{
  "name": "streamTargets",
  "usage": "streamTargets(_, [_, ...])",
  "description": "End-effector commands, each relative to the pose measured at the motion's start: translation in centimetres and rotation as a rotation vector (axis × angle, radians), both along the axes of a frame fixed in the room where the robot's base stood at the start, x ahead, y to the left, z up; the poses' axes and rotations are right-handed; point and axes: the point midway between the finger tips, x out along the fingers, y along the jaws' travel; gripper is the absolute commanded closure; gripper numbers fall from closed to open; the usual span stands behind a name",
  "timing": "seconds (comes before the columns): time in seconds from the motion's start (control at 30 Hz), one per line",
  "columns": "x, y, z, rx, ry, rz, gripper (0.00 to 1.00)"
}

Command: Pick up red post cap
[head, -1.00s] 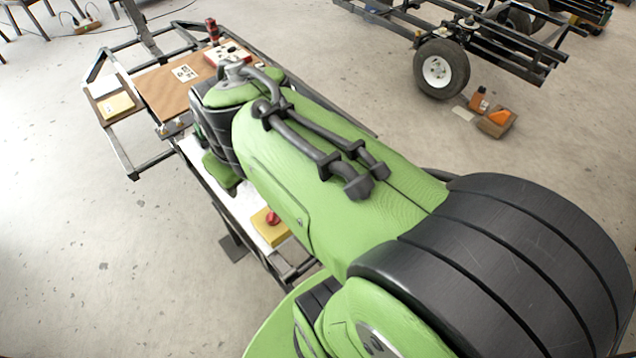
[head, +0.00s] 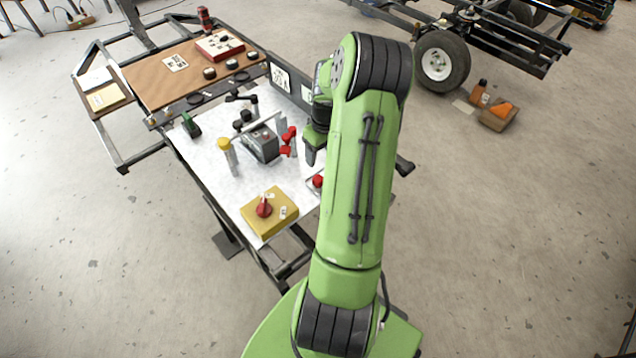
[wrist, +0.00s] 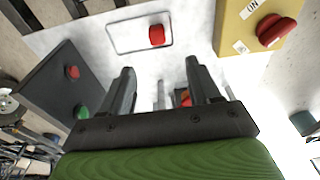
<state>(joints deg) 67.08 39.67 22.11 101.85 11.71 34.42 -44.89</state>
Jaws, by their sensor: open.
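A short red cylinder, which looks like the red post cap (wrist: 157,35), lies on the white tabletop inside a thin dark rectangular outline in the wrist view. In the head view the red cap (head: 318,182) shows near the table's right edge, partly hidden by my arm. My gripper (wrist: 159,68) is open with nothing between its fingertips. The cap lies beyond the fingertips, apart from them. In the head view my gripper's fingers are mostly hidden behind my arm.
A yellow box with a red knob (head: 264,208) stands left of the cap. A yellow-topped post (head: 225,150), a grey block (head: 262,145) and red-handled parts (head: 289,140) stand farther back. A dark panel with red and green buttons (wrist: 60,85) stands beside my gripper.

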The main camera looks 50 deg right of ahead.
Motion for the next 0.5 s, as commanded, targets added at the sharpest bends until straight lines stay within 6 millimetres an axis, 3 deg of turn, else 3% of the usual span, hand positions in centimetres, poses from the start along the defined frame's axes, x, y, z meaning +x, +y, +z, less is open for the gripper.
streamTargets(0.03, [0.1, 0.0, -1.8, 0.004, 0.001, -0.001, 0.38])
streamTargets(0.2, [0.6, -0.1, -5.8, 0.003, 0.001, -0.001, 0.38])
streamTargets(0.37, [0.8, -0.2, -7.4, 0.001, 0.0, -0.001, 0.38])
streamTargets(0.5, [0.9, -0.6, -10.2, 0.003, 0.0, -0.003, 0.38])
